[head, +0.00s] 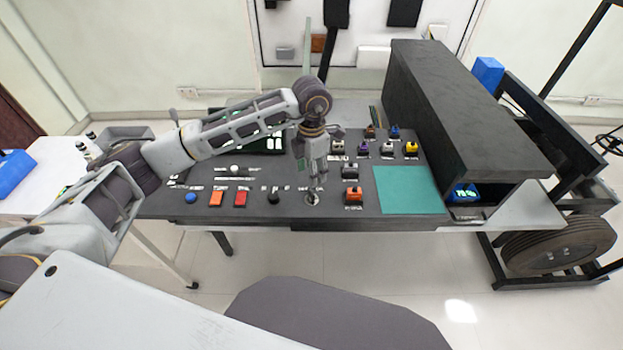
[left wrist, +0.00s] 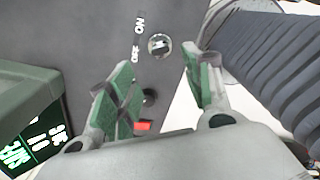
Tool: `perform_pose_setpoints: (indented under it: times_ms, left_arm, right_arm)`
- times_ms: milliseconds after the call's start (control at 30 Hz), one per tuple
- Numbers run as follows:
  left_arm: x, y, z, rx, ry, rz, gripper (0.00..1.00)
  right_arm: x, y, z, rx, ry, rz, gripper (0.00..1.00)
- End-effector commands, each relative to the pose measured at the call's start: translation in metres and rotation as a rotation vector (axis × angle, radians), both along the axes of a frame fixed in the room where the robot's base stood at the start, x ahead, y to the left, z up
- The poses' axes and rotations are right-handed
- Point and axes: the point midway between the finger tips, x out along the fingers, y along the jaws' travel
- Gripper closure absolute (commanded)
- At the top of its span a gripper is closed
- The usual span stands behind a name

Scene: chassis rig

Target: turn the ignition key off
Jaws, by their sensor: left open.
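The ignition key switch (head: 312,199) is a small round silver fitting near the front edge of the dark console. The key's exact angle is too small to tell. My left gripper (head: 314,185) points down just above the switch and partly covers it in the head view. In the left wrist view my left gripper (left wrist: 160,75) has its green-padded fingers apart, with the switch beyond the fingertips. My right gripper does not show.
A black knob (head: 273,197) and a red button (head: 240,198) lie left of the switch. An orange switch (head: 353,194) and a teal mat (head: 408,190) lie to its right. A tall dark housing (head: 455,110) bounds the console's right side.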

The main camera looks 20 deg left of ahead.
Motion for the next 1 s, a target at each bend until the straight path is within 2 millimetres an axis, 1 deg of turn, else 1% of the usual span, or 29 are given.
perform_pose_setpoints:
  times_ms: [33, 100, 300, 833, 933, 1000]
  left_arm:
    - [0.001, 0.0, 0.006, -0.001, -0.002, 0.0, 0.5]
    - [0.0, 0.0, 0.011, 0.0, -0.001, 0.0, 0.5]
    - [0.0, 0.0, 0.019, 0.0, 0.0, 0.0, 0.5]
    - [0.0, -0.001, 0.019, -0.002, 0.001, -0.001, 0.5]
    - [-0.002, -0.006, 0.017, -0.022, 0.003, -0.007, 0.5]
    - [-0.005, -0.015, 0.015, -0.053, 0.005, -0.015, 0.5]
  right_arm:
    - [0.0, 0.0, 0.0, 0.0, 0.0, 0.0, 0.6]
    - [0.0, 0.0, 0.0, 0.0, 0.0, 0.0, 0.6]
    - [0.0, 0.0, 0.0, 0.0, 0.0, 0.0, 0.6]
    - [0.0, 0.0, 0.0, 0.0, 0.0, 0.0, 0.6]
    - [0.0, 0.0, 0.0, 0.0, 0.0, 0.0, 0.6]
    - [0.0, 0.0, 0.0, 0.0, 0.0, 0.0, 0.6]
